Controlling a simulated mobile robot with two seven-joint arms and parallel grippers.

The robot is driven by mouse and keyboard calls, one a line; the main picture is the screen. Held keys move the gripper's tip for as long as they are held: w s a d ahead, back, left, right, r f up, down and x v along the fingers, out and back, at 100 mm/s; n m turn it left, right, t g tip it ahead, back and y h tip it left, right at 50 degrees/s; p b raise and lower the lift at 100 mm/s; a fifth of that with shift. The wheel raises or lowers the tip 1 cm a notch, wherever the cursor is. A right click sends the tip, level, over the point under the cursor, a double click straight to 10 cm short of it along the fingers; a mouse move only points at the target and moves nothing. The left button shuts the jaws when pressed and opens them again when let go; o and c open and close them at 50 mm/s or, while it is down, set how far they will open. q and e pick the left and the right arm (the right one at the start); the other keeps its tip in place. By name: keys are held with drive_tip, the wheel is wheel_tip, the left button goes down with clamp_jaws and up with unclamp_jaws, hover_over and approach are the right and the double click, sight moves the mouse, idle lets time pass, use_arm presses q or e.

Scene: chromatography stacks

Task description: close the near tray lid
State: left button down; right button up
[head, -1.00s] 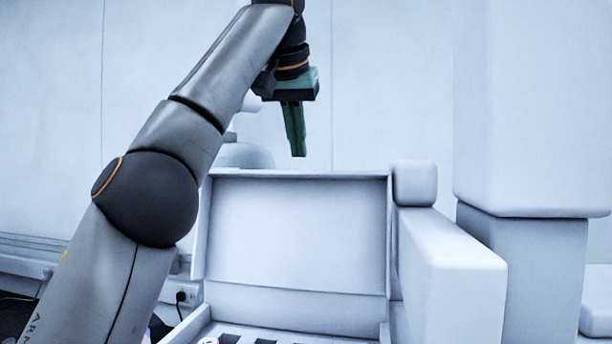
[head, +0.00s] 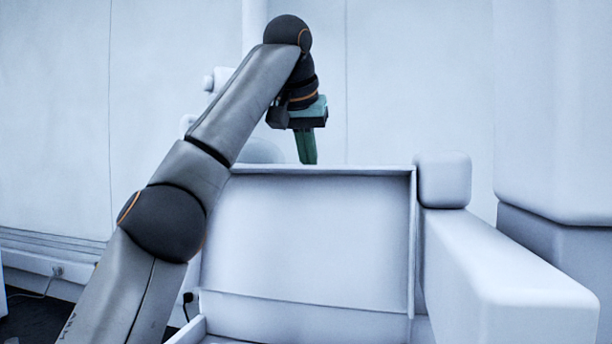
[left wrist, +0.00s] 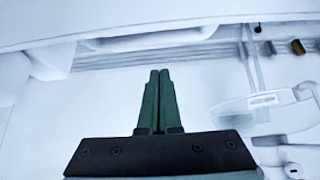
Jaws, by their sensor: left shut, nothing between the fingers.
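The near tray lid (head: 310,245) is a white, shallow-rimmed panel standing open and upright, hinged at its lower edge to the white tray (head: 190,331). My left gripper (head: 308,162) has green fingers pointing down at the lid's top edge, near its middle. The tips look to be behind the lid, but I cannot tell whether they touch it. In the left wrist view the fingers (left wrist: 159,73) are together and empty. My right gripper is in neither view.
A white block-shaped housing (head: 510,275) stands right of the lid, with a larger white unit (head: 555,120) behind it. A rounded white object (head: 262,150) is partly hidden behind my left arm. A wall closes the back.

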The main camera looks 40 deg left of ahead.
sight(306, 173)
use_arm(q)
drive_tip(key=shift+s+d+f+b, duration=0.35)
drive_tip(key=shift+s+f, duration=0.05)
drive_tip(key=shift+s, duration=0.2)
drive_tip(key=shift+s+d+f+b, duration=0.3)
drive_tip(key=shift+s+f+b, duration=0.1)
drive_tip(key=shift+s, duration=0.15)
